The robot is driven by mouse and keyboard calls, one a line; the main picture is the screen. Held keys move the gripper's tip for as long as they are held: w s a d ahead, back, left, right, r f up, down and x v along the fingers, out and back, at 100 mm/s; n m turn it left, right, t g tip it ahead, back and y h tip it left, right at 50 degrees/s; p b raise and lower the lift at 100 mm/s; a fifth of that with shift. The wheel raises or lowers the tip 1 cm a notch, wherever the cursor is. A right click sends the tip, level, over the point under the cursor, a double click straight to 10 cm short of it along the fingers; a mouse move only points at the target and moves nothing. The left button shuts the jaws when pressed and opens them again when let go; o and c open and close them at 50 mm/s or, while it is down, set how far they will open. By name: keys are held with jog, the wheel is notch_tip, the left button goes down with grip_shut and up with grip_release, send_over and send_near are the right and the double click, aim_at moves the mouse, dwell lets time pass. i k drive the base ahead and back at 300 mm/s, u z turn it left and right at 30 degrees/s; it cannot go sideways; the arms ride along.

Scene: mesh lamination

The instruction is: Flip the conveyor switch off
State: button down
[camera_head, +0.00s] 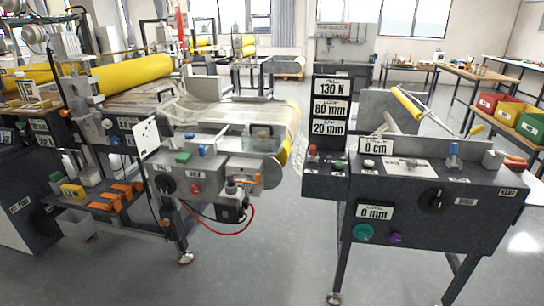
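My gripper is not in view. No control has a label that I can clearly read as the conveyor switch. The right console (400,215) carries a black rotary knob (436,199) on its front and an upright blue lever (454,155) on top. A small box on its left end has a red button (313,152) and a green one (338,165). The left machine's front panel (215,175) has another black rotary knob (166,183), a red button (195,188), a green block (183,157) and a small blue part (203,150). Switch positions are too small to tell.
A dark sign (330,104) reads 130 N, 80 mm and 20 mm. Teal (364,232) and purple (396,238) knobs sit low on the right console. A red cable (235,232) hangs below the left machine. Grey floor (265,270) lies clear between the machines.

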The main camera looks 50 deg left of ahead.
aim_at(312, 148)
jog(key=u, duration=0.7)
jog(key=i, duration=1.05)
jog(key=u, duration=0.6)
